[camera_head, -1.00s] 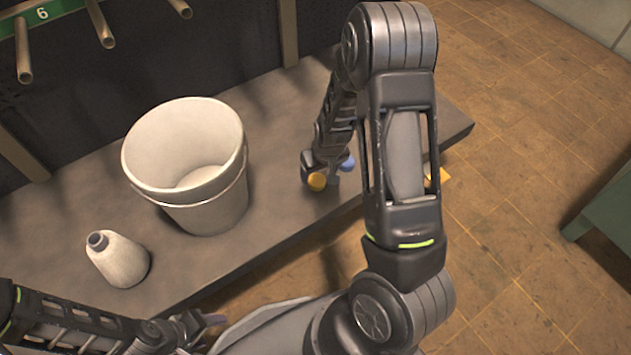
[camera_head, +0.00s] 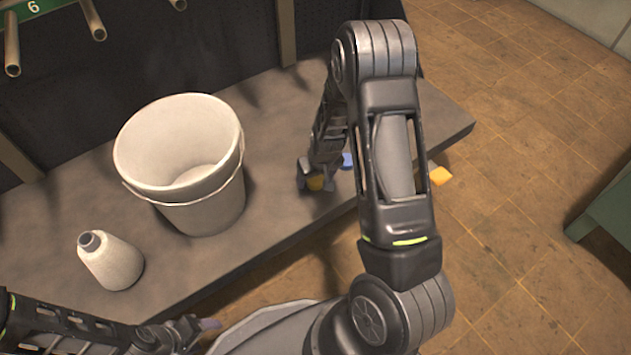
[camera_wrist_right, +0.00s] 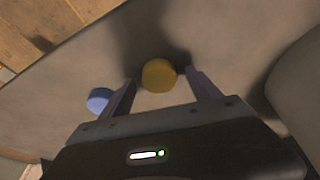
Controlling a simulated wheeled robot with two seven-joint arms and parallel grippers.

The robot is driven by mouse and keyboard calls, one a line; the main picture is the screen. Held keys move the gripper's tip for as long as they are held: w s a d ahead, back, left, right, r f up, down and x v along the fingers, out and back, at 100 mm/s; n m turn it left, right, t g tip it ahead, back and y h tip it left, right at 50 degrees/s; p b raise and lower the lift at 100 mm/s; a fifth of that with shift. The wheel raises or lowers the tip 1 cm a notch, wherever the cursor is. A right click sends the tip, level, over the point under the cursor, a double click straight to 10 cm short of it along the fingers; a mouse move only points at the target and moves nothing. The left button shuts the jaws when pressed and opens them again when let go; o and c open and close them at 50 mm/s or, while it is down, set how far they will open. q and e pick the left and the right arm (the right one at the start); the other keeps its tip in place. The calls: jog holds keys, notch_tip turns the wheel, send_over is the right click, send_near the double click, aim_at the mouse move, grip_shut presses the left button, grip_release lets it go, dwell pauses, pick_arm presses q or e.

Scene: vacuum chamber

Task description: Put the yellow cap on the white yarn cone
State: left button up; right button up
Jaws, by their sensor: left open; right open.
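The yellow cap (camera_wrist_right: 159,75) lies on the grey bench between the two open fingers of my right gripper (camera_wrist_right: 160,85) in the right wrist view. In the head view the yellow cap (camera_head: 315,183) is partly hidden by that gripper (camera_head: 318,178). I cannot tell whether the fingers touch it. The white yarn cone (camera_head: 110,262) stands at the left of the bench, with a dark grey tip showing on top. My left gripper (camera_head: 203,328) is low at the bottom of the head view, open and empty, off the bench's front edge.
A blue cap (camera_head: 347,161) lies beside my right gripper, also in the right wrist view (camera_wrist_right: 99,100). A large white bucket (camera_head: 200,205) stands between the cone and the right gripper. A yellow-orange object (camera_head: 440,175) shows past the bench's edge. Pegs (camera_head: 12,50) hang at the back left.

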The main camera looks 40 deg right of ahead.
jog(key=shift+c, duration=0.2)
dwell(0.3)
jog(key=c, duration=1.4)
